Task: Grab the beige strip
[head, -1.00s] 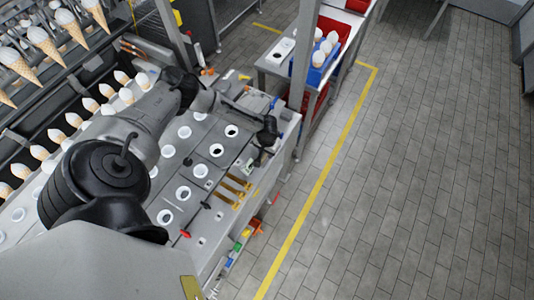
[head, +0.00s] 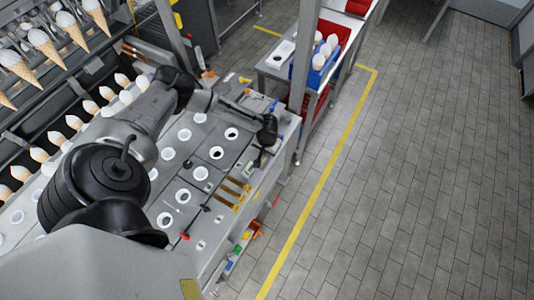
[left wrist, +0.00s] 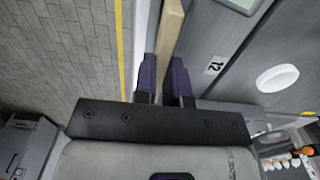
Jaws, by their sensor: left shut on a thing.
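The beige strip (left wrist: 169,38) shows in the left wrist view as a long, flat, pale bar running up from between the dark purple fingers. My left gripper (left wrist: 164,78) is shut on it, one finger on each side. In the head view my left gripper (head: 260,152) is small and dark, pointing down at the right edge of the grey counter; the strip cannot be made out clearly there. The strip's lower end is hidden by the gripper body. My right gripper is not in view.
The grey counter (head: 213,170) has several round white-rimmed holes and some yellow-brown bars (head: 235,190). Rows of cones (head: 45,42) stand at the left. A side table holds a blue box (head: 316,68) of white-topped items. The tiled floor (head: 400,180) on the right is clear.

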